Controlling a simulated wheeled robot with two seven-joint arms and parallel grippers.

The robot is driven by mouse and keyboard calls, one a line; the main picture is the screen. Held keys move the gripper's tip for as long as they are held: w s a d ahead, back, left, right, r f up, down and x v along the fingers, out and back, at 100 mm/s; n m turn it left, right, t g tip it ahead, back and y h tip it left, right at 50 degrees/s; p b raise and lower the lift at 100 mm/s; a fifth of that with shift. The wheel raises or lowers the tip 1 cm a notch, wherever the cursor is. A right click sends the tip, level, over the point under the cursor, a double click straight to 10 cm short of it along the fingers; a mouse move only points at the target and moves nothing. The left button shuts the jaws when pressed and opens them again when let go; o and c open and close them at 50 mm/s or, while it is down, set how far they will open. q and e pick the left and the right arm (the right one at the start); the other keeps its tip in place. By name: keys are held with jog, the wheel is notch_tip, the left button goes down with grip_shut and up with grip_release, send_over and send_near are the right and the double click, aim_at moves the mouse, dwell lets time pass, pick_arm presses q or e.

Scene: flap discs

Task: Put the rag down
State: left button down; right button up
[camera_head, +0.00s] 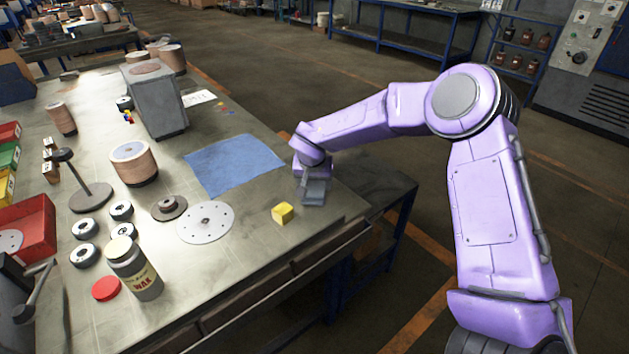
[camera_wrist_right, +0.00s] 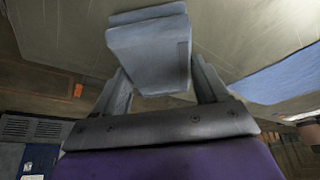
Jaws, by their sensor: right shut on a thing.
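My right gripper (camera_head: 313,180) is over the right edge area of the workbench. It is shut on a grey, folded-looking piece that I take to be the rag (camera_wrist_right: 150,50). In the right wrist view the rag sits between the two fingers and sticks out past them. In the head view the rag (camera_head: 313,191) shows as a small grey shape low at the bench top; I cannot tell whether it touches the surface. My left gripper is not in view.
A flat blue mat (camera_head: 235,165) lies left of the gripper. A yellow block (camera_head: 283,213) and a white disc (camera_head: 205,223) are nearer. A grey box-shaped stand (camera_head: 155,105), disc stacks (camera_head: 134,165) and a wax jar (camera_head: 134,270) stand further left.

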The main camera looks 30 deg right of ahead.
jog(key=o, duration=1.1)
jog(key=shift+f, duration=0.15)
jog(key=shift+o, duration=0.2)
jog(key=v, duration=1.2)
